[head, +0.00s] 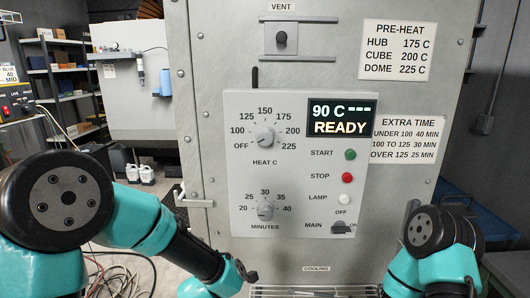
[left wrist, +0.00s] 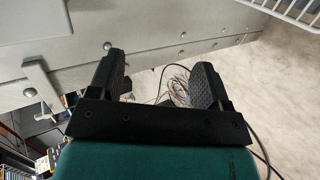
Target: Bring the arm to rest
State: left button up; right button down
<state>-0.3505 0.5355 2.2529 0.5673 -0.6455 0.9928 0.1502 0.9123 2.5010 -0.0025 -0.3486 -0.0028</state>
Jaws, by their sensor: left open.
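My left arm reaches in from the left of the head view, and its black end (head: 243,274) is low in front of the grey oven panel. In the left wrist view my left gripper (left wrist: 158,72) has its two dark fingers wide apart, with nothing between them. Floor and loose cables show through the gap. My right arm (head: 432,232) is folded at the lower right of the head view; its gripper fingers are not visible.
The control panel (head: 300,185) has knobs, buttons and a display (head: 339,118) reading 90 C and READY. A vent slide (head: 281,39) sits above. A latch (head: 193,197) juts from the oven's left edge. A wire rack (head: 315,292) is at the bottom. Cables (head: 118,275) lie on the left floor.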

pick_arm(q)
jog(key=s+a+f+m+g, duration=0.3)
jog(key=s+a+f+m, duration=0.1)
jog(key=f, duration=0.5)
jog(key=s+a+f+m+g, duration=0.25)
jog(key=s+f+m, duration=0.2)
jog(key=f, duration=0.45)
jog(key=s+a+f+m+g, duration=0.2)
jog(key=s+f+m, duration=0.1)
jog(key=s+f, duration=0.2)
jog(key=s+a+f+m+g+h, duration=0.1)
jog(key=s+a+f+m+g, duration=0.1)
jog(key=s, duration=0.5)
notch_tip(320, 180, down, 3)
jog(key=shift+s+a+r+m+g+h, duration=0.15)
jog(key=shift+s+m+g+h, duration=0.2)
jog(key=shift+m, duration=0.4)
jog(key=shift+o, duration=0.2)
